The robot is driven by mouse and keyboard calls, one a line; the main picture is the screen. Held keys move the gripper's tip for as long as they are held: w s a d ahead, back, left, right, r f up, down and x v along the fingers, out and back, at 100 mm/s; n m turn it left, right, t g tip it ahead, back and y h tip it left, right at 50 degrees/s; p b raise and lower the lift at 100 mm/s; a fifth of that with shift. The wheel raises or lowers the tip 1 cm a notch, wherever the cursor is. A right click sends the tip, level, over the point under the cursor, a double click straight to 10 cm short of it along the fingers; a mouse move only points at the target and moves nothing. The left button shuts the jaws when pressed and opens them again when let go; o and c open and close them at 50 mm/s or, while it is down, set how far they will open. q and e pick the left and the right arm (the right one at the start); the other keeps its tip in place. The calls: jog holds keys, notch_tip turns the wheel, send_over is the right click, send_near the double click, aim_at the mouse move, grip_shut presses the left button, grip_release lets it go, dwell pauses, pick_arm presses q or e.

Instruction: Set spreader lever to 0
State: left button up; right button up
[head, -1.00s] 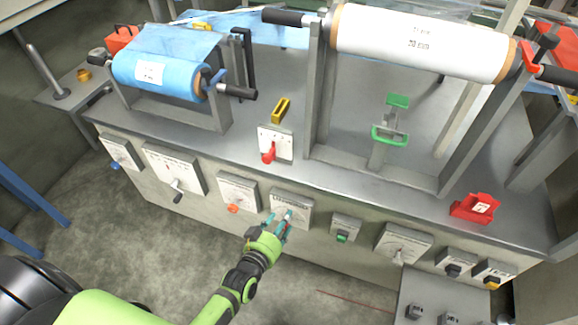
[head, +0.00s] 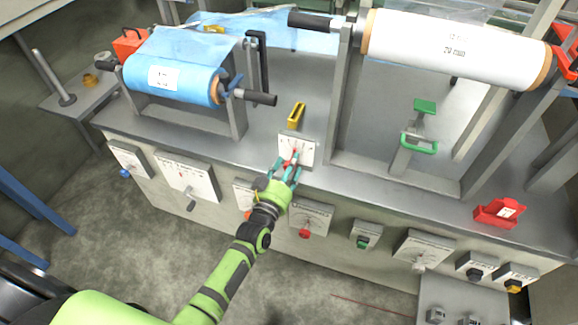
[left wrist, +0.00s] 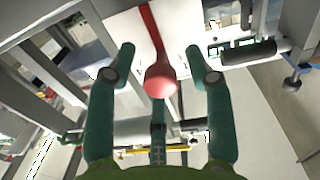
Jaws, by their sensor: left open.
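A red lever with a round knob stands in front of a white scale plate (head: 297,148) on the front edge of the bench. In the left wrist view the red lever (left wrist: 160,78) shows large, its knob between the two teal fingers. My left gripper (head: 287,168) is open around the lever; in the left wrist view the left gripper (left wrist: 160,70) has a gap on both sides of the knob. The plate's markings are too small to read, and the fingers partly hide the lever in the head view. My right gripper is not in view.
More panels line the bench front, including one with a red knob (head: 304,233) and one with a green knob (head: 362,242). A blue film roll (head: 180,80) and a white roll (head: 450,48) stand on frames above.

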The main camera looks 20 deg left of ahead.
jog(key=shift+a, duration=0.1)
pick_arm(q)
grip_shut()
jog(key=shift+a, duration=0.1)
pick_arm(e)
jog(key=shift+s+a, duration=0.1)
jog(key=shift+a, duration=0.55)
pick_arm(q)
jog(key=shift+n, duration=0.3)
jog(key=n, duration=0.1)
jog(key=a+n, duration=0.1)
jog(key=n, duration=0.1)
jog(key=shift+a+f+b, duration=0.15)
jog(key=shift+f+b, duration=0.05)
jog(key=shift+b, duration=0.1)
jog(key=shift+a+f+n, duration=0.1)
jog(key=shift+a+n, duration=0.1)
jog(key=shift+n, duration=0.4)
jog(key=shift+a+f+n, duration=0.1)
jog(key=shift+a+n, duration=0.05)
jog(key=shift+n, duration=0.45)
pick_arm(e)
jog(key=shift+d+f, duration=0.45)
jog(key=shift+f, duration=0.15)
